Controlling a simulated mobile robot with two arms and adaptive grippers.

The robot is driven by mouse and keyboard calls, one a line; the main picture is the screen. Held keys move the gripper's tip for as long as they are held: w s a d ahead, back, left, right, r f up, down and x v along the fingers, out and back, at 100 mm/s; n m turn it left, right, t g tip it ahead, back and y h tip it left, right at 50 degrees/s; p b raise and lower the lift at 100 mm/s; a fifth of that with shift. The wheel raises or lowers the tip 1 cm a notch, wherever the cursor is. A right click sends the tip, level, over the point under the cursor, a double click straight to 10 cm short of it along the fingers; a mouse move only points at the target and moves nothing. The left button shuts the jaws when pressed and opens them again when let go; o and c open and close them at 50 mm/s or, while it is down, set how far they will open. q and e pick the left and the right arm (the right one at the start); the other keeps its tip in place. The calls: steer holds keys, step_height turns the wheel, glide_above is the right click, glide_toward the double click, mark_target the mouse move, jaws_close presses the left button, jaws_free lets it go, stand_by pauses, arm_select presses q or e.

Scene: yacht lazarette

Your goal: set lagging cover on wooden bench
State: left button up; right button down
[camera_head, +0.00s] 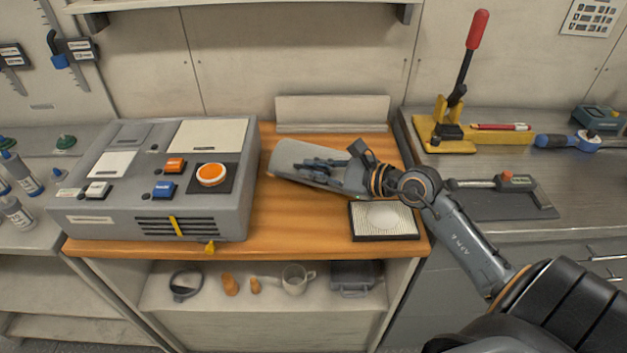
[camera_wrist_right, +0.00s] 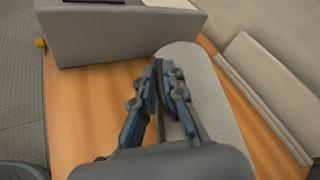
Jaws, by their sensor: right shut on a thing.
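The lagging cover (camera_head: 292,151) appears to be the grey, elongated piece with a rounded end at my right gripper. The cover also shows in the right wrist view (camera_wrist_right: 210,95), running beneath and beside the fingers. My right gripper (camera_head: 303,163) is shut on it; in the right wrist view its fingertips (camera_wrist_right: 160,68) are close together over the cover. The wooden bench (camera_head: 305,218) has an orange-brown top and lies beneath the cover. I cannot tell whether the cover touches the bench top. My gripper and wrist hide part of the cover. My left gripper is out of view.
A grey control box (camera_head: 222,200) with an orange knob stands left of the cover. A framed filter panel (camera_head: 384,221) lies at the bench's front right. A pale board (camera_head: 332,112) stands along the back. Bare wood shows at the front middle.

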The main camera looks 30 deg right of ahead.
mark_target(308, 180)
steer(key=shift+w+f, duration=0.35)
steer(key=shift+f, duration=0.1)
steer(key=f, duration=0.3)
steer(key=shift+w+d+f, duration=0.1)
steer(key=shift+w+f, duration=0.1)
steer(key=shift+f, duration=0.1)
steer(key=c, duration=1.4)
jaws_free()
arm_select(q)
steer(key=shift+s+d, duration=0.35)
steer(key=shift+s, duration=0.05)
